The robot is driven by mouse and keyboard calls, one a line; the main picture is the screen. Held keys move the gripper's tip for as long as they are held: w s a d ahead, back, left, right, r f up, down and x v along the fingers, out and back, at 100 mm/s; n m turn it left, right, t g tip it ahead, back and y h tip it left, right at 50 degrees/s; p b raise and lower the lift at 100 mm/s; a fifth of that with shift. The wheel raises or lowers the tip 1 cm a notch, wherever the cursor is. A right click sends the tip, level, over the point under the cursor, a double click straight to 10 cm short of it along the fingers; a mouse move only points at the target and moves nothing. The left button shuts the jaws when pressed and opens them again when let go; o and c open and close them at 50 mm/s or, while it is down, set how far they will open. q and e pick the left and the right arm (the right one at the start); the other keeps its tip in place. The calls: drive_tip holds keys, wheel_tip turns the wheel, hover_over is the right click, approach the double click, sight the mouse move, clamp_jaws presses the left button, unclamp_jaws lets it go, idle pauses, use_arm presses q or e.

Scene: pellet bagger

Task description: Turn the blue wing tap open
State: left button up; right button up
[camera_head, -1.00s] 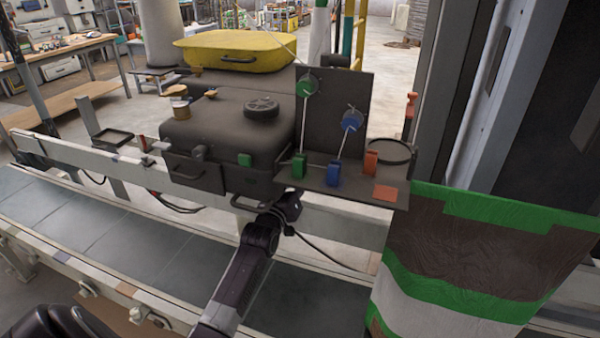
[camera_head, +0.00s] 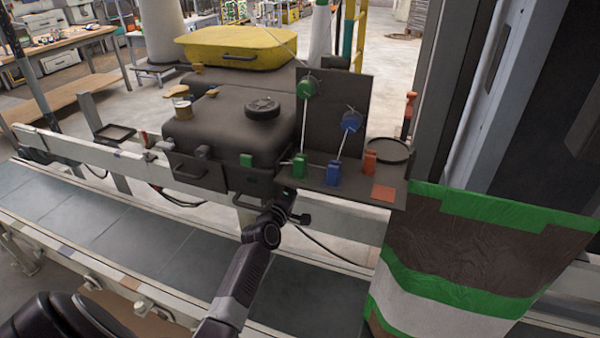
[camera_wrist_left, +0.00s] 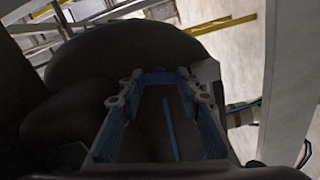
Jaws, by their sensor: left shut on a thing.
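My left gripper (camera_head: 284,197) reaches up to the front of the dark tank (camera_head: 228,140), near the left end of the dark shelf; its fingertips are hard to make out in the head view. In the left wrist view the two fingers (camera_wrist_left: 157,88) are close around a small blue part (camera_wrist_left: 158,76), which looks like the blue wing tap and lies against a dark rounded surface. Its wings and angle are unclear. My right gripper is not in view.
A pale rail (camera_head: 90,149) and a conveyor (camera_head: 110,228) run in front of the tank. The shelf also carries an orange block (camera_head: 370,162) and a dark ring (camera_head: 388,150). A green, brown and white sack (camera_head: 470,265) stands at right.

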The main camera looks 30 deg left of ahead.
use_arm(q)
drive_tip(key=shift+n, duration=1.6)
drive_tip(key=o, duration=1.2)
drive_tip(key=shift+c, duration=0.2)
drive_tip(key=v, duration=1.2)
drive_tip(key=shift+f, duration=0.15)
